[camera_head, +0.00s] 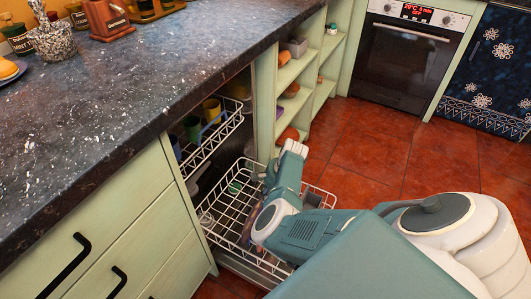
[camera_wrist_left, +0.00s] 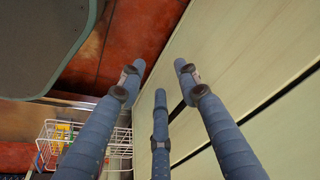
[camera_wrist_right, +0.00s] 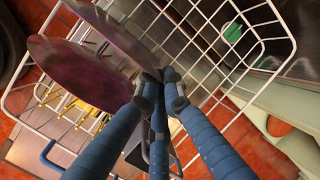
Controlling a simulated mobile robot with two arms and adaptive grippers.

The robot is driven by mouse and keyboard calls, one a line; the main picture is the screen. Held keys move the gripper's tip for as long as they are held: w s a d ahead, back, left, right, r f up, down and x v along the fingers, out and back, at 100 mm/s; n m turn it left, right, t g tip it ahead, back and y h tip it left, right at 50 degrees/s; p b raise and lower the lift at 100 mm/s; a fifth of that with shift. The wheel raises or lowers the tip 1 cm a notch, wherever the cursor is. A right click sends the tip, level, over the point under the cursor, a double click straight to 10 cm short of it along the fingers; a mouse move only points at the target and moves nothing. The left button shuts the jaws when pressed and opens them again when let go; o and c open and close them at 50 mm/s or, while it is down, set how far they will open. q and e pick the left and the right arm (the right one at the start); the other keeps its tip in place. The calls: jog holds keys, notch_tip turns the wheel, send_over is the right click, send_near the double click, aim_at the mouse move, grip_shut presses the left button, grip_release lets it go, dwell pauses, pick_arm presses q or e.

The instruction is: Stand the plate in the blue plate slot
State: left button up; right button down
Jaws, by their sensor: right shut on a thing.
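My right gripper (camera_wrist_right: 160,85) is shut on the edge of a greyish-purple plate (camera_wrist_right: 112,35) over the white wire lower rack (camera_wrist_right: 275,42). A second, purple round plate (camera_wrist_right: 75,75) is beside it, near yellow wire slots (camera_wrist_right: 98,122). A blue wire slot (camera_wrist_right: 48,155) shows at the lower left of the right wrist view, clear of the held plate. In the head view my right arm hides most of the gripper and plate above the lower rack (camera_head: 225,212). My left gripper (camera_wrist_left: 158,80) is open and empty beside pale green drawer fronts.
The pulled-out upper rack (camera_head: 205,150) holds several cups above the lower one. A green item (camera_wrist_right: 233,32) lies in the lower rack. The dark counter (camera_head: 110,100) overhangs on the left. Red tiled floor (camera_head: 365,150) is open to the right, before the oven (camera_head: 405,65).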

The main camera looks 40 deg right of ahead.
jog(key=shift+f, duration=0.25)
jog(key=c, duration=1.8)
grip_release()
pick_arm(q)
jog(key=shift+w+r, duration=0.1)
jog(key=shift+r, duration=0.8)
jog(key=shift+f, duration=0.15)
pick_arm(e)
jog(key=v, duration=1.2)
